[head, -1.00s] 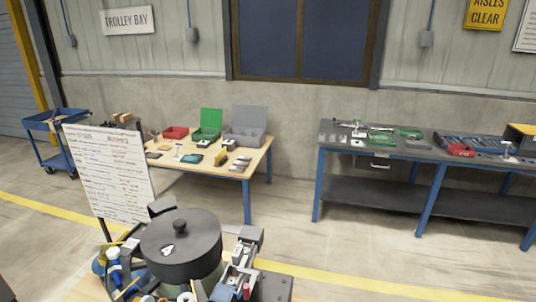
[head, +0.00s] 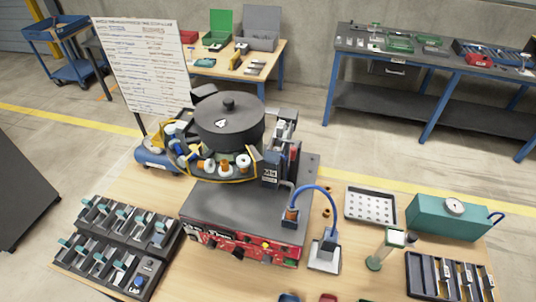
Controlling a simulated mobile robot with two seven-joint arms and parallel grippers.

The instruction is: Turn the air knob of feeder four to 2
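A bowl feeder with a dark round bowl (head: 229,120) and a lid knob stands on a grey base plate (head: 240,207) on the wooden bench. Below the bowl is a row of small round parts, including a white one (head: 243,160) and an orange one (head: 225,165); I cannot tell whether any is the air knob. The base's red front panel (head: 236,245) carries small controls, including a blue knob (head: 238,253). Their markings and any feeder number are too small to read. Neither of my grippers is in view.
Black compartment trays (head: 125,240) stand at the left. A blue cable device (head: 325,250), a perforated tray (head: 370,205), a teal box with a gauge (head: 450,215) and a slotted black tray (head: 450,278) stand at the right. A written board (head: 145,65) rises behind the bench.

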